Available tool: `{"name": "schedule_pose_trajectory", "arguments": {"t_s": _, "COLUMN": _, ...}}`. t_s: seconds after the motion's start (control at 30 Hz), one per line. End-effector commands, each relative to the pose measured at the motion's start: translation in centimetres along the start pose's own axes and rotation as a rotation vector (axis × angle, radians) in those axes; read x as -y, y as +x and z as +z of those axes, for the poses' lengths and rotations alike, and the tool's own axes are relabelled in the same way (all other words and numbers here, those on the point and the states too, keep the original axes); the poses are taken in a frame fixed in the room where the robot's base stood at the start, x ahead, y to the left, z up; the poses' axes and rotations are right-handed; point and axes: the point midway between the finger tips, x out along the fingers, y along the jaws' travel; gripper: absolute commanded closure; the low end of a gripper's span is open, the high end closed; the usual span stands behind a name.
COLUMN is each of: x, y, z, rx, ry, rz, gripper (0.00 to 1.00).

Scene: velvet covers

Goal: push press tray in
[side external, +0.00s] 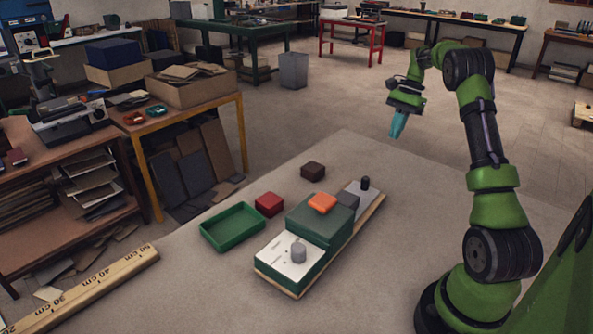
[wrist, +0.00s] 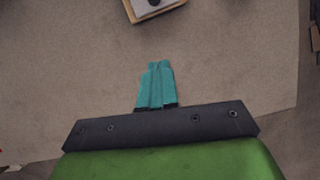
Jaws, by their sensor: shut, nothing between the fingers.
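The press (side external: 318,226) is a green block on a wooden base in the middle of the table, with a white panel and grey knob at its near left end. Its tray (side external: 357,194) is a grey plate with a dark upright knob, and it sticks out at the far right end of the press. A dark grey block lies at the tray's inner end, by the green housing. The tray end also shows at the top of the wrist view (wrist: 152,10). My gripper (side external: 396,135) has teal fingers, shut and empty, raised above the table beyond the tray, apart from it.
A red block (side external: 269,204), a dark brown block (side external: 313,171) and an empty green open box (side external: 232,227) stand left of the press. The table between my gripper and the tray is clear.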

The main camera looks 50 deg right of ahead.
Motion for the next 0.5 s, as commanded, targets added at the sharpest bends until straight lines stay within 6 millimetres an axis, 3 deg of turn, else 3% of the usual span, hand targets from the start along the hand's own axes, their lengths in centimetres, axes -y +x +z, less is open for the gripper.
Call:
{"name": "schedule_pose_trajectory", "arguments": {"t_s": 0.27, "x": -0.1, "y": 2.2, "z": 0.8, "rx": 0.031, "ry": 0.021, "rz": 0.007, "gripper": 1.00}}
{"name": "schedule_pose_trajectory", "arguments": {"t_s": 0.5, "x": -0.2, "y": 7.4, "z": 1.0, "rx": 0.031, "ry": 0.020, "rz": 0.009, "gripper": 1.00}}
